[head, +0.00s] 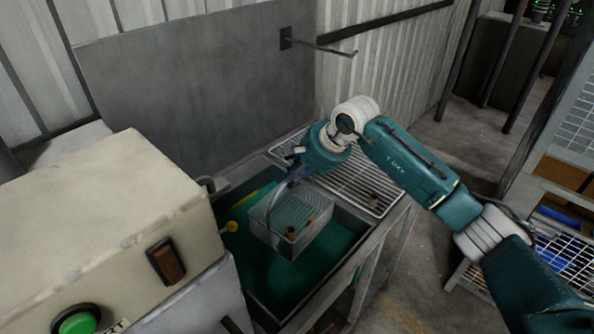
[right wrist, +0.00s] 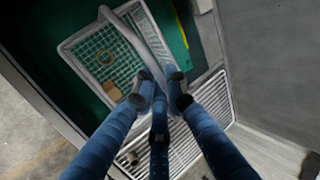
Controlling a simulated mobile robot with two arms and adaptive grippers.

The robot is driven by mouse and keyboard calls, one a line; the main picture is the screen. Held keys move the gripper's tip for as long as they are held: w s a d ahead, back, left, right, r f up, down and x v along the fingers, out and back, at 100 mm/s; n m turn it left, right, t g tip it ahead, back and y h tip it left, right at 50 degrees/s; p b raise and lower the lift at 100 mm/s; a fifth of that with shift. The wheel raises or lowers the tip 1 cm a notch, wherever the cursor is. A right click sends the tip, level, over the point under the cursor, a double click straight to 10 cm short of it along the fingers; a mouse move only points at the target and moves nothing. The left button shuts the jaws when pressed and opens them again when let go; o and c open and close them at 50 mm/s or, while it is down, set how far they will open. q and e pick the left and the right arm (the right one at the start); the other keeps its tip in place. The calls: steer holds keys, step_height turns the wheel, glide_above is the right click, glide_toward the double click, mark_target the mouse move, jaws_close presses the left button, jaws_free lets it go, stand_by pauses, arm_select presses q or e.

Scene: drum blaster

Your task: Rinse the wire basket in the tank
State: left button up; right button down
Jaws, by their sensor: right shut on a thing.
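The wire basket (head: 283,236) is a light grey mesh box with an arched handle, hanging over the green liquid of the tank (head: 368,246). My right gripper (head: 290,182) is above the basket, shut on its handle. In the right wrist view, the fingers (right wrist: 160,92) close around the handle (right wrist: 142,45), with the basket (right wrist: 68,48) below. I cannot tell whether the basket's bottom touches the liquid. My left gripper is not in view.
A slatted drain rack (head: 352,192) adjoins the tank at the back right. A beige machine box (head: 90,225) with a green button stands at the left. A grey panel (head: 195,85) rises behind, and a wall hook (head: 320,46) juts out above.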

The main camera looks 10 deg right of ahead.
mark_target(297, 226)
step_height(297, 226, down, 20)
steer(key=b, duration=1.6)
steer(key=shift+w+f, duration=0.1)
steer(key=shift+f, duration=0.1)
steer(key=shift+f+b, duration=0.15)
steer(key=shift+b, duration=0.25)
